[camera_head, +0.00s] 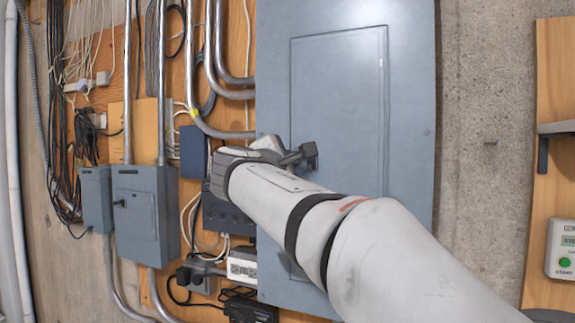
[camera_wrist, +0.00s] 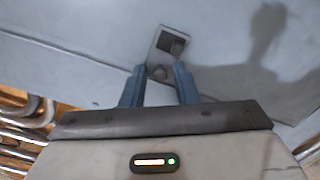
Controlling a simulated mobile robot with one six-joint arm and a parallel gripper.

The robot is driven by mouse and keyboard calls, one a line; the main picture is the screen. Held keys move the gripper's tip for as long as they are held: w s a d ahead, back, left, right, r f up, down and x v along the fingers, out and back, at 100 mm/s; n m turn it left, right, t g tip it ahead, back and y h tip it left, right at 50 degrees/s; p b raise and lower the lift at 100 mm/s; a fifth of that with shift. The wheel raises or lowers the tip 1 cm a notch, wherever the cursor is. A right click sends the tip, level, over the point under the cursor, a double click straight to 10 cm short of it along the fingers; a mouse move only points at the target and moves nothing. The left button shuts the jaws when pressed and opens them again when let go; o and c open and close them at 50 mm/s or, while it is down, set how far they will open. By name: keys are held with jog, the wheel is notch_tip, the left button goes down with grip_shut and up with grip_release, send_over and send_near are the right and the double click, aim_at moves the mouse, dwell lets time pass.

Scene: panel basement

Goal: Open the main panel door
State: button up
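The main panel (camera_head: 273,70) is a tall blue-grey metal cabinet in the middle of the head view. Its door (camera_head: 340,85) is the raised inner rectangle, and it looks shut. My gripper (camera_head: 303,157) is in front of the door's left part, and my arm hides the lower door. In the wrist view, a small latch plate (camera_wrist: 164,42) with a dark knob (camera_wrist: 178,47) sits on the panel. My gripper (camera_wrist: 160,69) has its two blue fingers apart, with the tips close to the latch. I cannot tell whether they touch it.
Left of the panel are metal conduits (camera_head: 163,80), a smaller grey switch box (camera_head: 137,212) and hanging cables (camera_head: 68,120). A white outlet strip (camera_head: 242,268) is low beside the panel. To the right are bare concrete (camera_head: 485,90) and a control box with a green button (camera_head: 562,250).

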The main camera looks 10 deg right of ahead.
grip_shut()
jog(key=shift+s, duration=0.1)
dwell(0.3)
